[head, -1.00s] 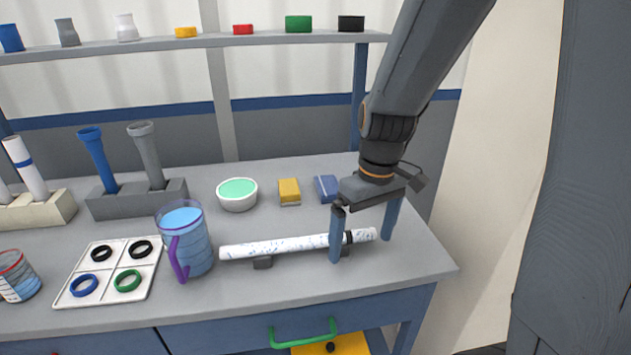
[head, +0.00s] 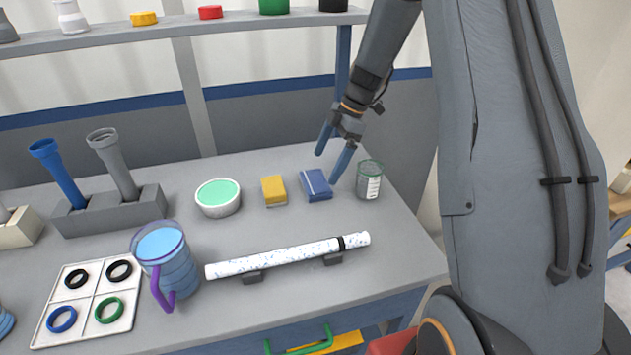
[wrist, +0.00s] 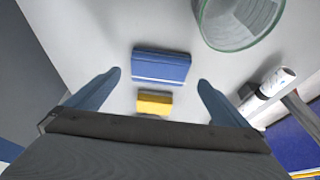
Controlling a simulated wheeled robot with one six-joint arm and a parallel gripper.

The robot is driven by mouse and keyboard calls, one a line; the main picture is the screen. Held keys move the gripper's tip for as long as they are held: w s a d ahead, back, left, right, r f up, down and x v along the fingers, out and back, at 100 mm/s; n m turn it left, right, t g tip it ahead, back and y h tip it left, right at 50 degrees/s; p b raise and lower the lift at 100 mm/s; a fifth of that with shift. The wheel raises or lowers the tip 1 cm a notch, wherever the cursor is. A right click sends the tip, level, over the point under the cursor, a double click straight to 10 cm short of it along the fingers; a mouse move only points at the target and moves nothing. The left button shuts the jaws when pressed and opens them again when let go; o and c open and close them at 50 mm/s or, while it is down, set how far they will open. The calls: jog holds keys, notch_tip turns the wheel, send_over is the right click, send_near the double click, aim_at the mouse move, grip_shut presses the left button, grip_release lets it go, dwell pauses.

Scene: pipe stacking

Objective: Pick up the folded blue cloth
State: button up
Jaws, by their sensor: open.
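The folded blue cloth (head: 316,185) lies on the grey bench top, with a pale stripe across it. It sits between a yellow sponge-like block and a glass jar. In the wrist view the blue cloth (wrist: 161,66) shows ahead of my fingers, roughly centred between them. My gripper (head: 328,165) is open and empty, with its fingers above and near the cloth at the back of the bench. In the wrist view my gripper (wrist: 160,82) has its two blue fingers wide apart. No contact with the cloth shows.
A yellow block (head: 274,191) is left of the cloth, and a glass jar (head: 369,180) stands close to its right. A green-topped bowl (head: 218,198), a blue jug (head: 166,262) and a speckled pipe (head: 288,257) on supports are nearby. A shelf (head: 180,25) runs above.

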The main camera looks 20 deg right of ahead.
aim_at(316, 181)
jog(key=shift+x, duration=0.9)
jog(key=shift+p+x, duration=1.25)
jog(key=shift+x, duration=1.15)
jog(key=shift+a+r, duration=0.1)
jog(key=shift+a, duration=0.05)
jog(key=c, duration=0.8)
notch_tip(316, 181, up, 28)
jog(key=b, duration=0.6)
